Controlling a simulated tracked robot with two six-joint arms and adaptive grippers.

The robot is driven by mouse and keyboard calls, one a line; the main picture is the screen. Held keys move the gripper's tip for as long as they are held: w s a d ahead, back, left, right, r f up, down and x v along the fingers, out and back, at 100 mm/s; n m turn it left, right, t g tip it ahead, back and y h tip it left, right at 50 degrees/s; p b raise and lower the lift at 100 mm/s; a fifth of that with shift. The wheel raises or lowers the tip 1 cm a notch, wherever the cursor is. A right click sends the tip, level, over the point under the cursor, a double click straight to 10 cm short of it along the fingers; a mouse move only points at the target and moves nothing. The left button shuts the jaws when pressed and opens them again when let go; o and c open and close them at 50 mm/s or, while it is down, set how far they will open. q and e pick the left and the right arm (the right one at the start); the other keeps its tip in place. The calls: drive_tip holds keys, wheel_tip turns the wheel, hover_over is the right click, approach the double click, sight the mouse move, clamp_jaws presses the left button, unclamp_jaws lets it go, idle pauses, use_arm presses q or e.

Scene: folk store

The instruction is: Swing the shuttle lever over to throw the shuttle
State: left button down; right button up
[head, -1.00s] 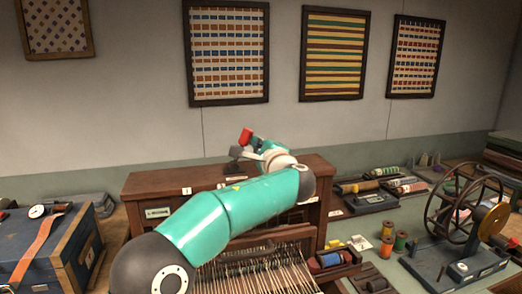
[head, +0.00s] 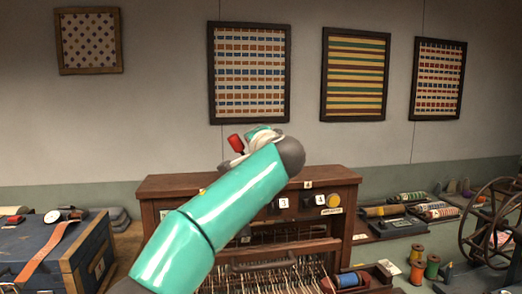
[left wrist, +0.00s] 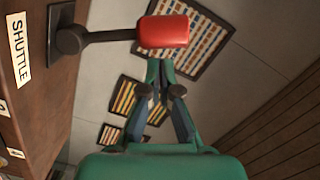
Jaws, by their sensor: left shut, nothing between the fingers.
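The shuttle lever has a red grip (left wrist: 164,31) on a dark rod (left wrist: 112,36) with a dark pivot (left wrist: 68,41). The pivot is mounted on a wooden surface beside a "SHUTTLE" label (left wrist: 20,48). In the head view the red grip (head: 236,143) shows above the wooden loom's top (head: 175,184), and my arm hides the pivot. My left gripper (left wrist: 160,72) is shut and empty. Its fingertips are right beside the red grip in the left wrist view; I cannot tell if they touch. My right gripper is out of view.
A blue chest (head: 45,258) with an orange strap stands at the left. Thread spools (head: 432,267) and a spinning wheel (head: 492,225) are at the right. Framed textiles (head: 250,73) hang on the back wall. Warp threads (head: 270,278) lie in front.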

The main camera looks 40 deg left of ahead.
use_arm(q)
drive_tip(key=shift+s+a+f+n+b, duration=0.1)
drive_tip(key=shift+s+a+n+b, duration=0.3)
drive_tip(key=shift+n, duration=0.3)
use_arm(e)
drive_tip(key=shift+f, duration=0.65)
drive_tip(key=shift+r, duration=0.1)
use_arm(q)
drive_tip(key=s+d+r+b, duration=0.1)
drive_tip(key=s+d+r, duration=0.1)
drive_tip(key=d, duration=0.9)
drive_tip(key=shift+s+r, duration=0.2)
drive_tip(key=shift+s, duration=0.6)
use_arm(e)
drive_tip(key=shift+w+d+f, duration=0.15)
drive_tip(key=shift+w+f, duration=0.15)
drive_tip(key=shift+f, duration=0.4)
use_arm(q)
drive_tip(key=shift+a, duration=0.1)
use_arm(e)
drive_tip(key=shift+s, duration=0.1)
